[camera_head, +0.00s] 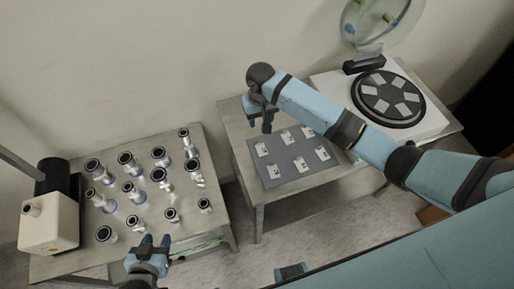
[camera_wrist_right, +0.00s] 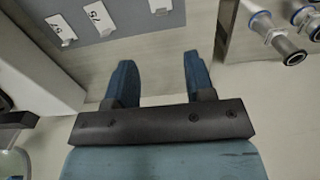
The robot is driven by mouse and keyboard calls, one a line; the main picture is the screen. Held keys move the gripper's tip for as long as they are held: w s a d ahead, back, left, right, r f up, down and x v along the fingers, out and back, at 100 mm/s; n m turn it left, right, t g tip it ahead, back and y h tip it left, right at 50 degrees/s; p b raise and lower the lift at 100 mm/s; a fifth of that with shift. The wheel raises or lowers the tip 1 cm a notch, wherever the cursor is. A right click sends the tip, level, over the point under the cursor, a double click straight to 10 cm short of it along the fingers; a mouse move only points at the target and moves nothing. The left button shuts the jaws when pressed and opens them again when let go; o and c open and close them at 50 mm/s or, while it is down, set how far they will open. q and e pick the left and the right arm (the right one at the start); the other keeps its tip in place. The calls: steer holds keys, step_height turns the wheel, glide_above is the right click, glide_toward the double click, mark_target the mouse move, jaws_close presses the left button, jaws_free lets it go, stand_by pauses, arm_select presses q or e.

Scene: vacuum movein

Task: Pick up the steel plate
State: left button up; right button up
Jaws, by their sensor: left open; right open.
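A grey mat (camera_head: 271,179) lies on the middle table with several small pale, labelled plates on it; one is a plate at the mat's near left (camera_head: 276,171). The labels are too small to tell which plate is steel. In the right wrist view the mat (camera_wrist_right: 112,50) is at the top, with labelled plates (camera_wrist_right: 61,30) on it. My right gripper (camera_head: 262,122) is above the mat's far-left corner, open and empty; its two blue fingers (camera_wrist_right: 158,72) are apart. My left gripper (camera_head: 153,243) is open and empty at the front edge of the left table.
The left table (camera_head: 222,215) holds several metal pipe fittings (camera_head: 128,160) and a white-and-black pump (camera_head: 50,222). At the right, a white unit (camera_head: 333,88) bears a black disc (camera_head: 388,98) with pale plates, under a raised clear lid (camera_head: 382,20).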

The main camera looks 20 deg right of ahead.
mark_target(259, 140)
step_height(259, 140, down, 12)
steer(key=shift+s+a+p, duration=0.1)
steer(key=shift+p, duration=0.3)
jaws_close()
